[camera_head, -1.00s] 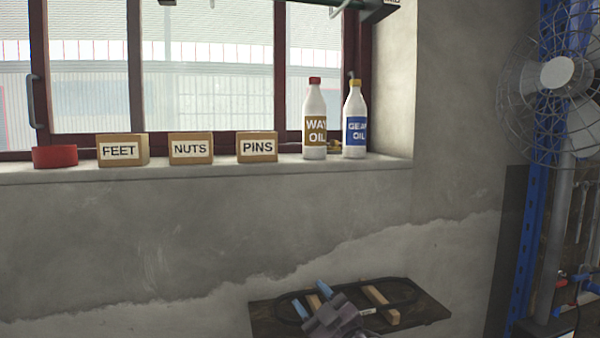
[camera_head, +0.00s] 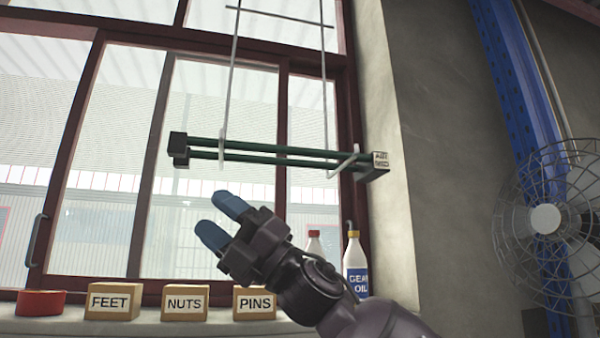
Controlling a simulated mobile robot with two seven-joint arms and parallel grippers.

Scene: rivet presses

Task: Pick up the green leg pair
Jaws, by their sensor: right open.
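The green leg pair (camera_head: 262,151) is two parallel dark green rods with black end blocks. It hangs level in front of the window, resting in the hooks of a thin metal hanger (camera_head: 229,80). A small white label (camera_head: 380,159) is at its right end. My right gripper (camera_head: 221,219) has blue fingertips, is open and empty, and is raised below the left half of the leg pair, pointing up and left. In the picture a gap shows between the fingertips and the rods. My left gripper is not in view.
Boxes marked FEET (camera_head: 112,302), NUTS (camera_head: 184,303) and PINS (camera_head: 254,303) stand on the sill with a red ring-shaped item (camera_head: 40,303). Two oil bottles, one marked gear oil (camera_head: 356,268), stand behind my arm. A caged fan (camera_head: 545,219) is at right.

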